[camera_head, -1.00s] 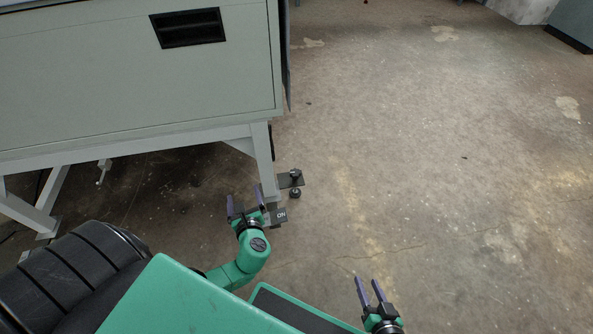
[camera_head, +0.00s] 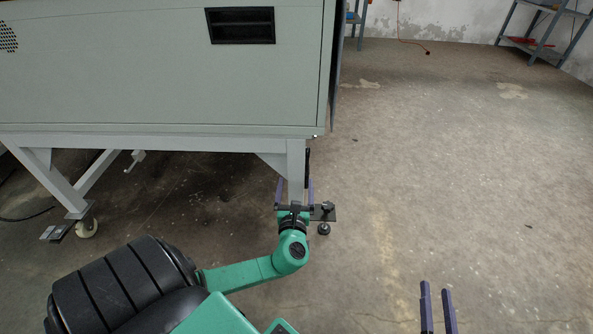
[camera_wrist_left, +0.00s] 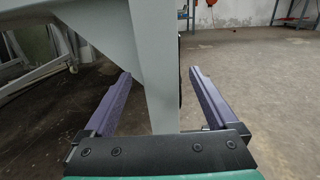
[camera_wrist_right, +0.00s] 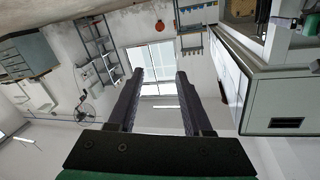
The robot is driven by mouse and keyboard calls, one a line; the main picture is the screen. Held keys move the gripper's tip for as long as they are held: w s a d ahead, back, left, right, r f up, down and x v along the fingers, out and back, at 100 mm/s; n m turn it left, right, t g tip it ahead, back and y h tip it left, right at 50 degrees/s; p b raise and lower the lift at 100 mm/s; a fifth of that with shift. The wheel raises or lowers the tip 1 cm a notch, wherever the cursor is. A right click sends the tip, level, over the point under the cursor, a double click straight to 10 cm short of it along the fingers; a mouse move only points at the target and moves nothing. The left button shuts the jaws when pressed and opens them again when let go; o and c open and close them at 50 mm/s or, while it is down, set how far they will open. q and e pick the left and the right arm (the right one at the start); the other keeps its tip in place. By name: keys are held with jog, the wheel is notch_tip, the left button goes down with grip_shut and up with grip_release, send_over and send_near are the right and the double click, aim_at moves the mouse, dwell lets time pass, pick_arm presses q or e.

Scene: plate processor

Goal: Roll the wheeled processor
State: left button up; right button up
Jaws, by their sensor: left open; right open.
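The wheeled processor (camera_head: 150,75) is a large grey-green cabinet on a light grey leg frame, filling the upper left of the head view. It has a black vent and a caster (camera_head: 87,228) at the left leg. My left gripper (camera_head: 295,182) is open at the near right leg, and that leg (camera_wrist_left: 160,90) stands between its two purple fingers in the left wrist view, with gaps visible. My right gripper (camera_head: 437,290) is open and empty above the floor at the lower right. The processor also shows in the right wrist view (camera_wrist_right: 275,85).
Bare concrete floor (camera_head: 450,150) is free to the right of the processor. A black foot plate (camera_head: 324,213) juts out by the near right leg. Metal shelves (camera_head: 545,30) stand at the back right. A red cord (camera_head: 402,40) hangs on the back wall.

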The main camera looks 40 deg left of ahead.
aim_at(296, 179)
pick_arm(q)
jog(key=b+x, duration=0.1)
jog(key=x, duration=0.2)
jog(key=b+x, duration=0.1)
jog(key=x, duration=0.1)
jog(key=shift+w+a, duration=0.2)
jog(key=shift+w, duration=0.05)
pick_arm(e)
jog(key=w+d+r+t+y, duration=0.1)
jog(key=w+r+t, duration=0.1)
jog(key=r, duration=0.8)
jog(key=w+d+r+n+t, duration=0.1)
jog(key=r+t, duration=0.4)
jog(key=r, duration=0.6)
jog(key=shift+w+r+y, duration=0.15)
jog(key=shift+w+y, duration=0.25)
jog(key=shift+w, duration=0.35)
pick_arm(q)
jog(key=shift+c, duration=0.3)
pick_arm(e)
jog(key=shift+d, duration=0.1)
pick_arm(q)
grip_shut()
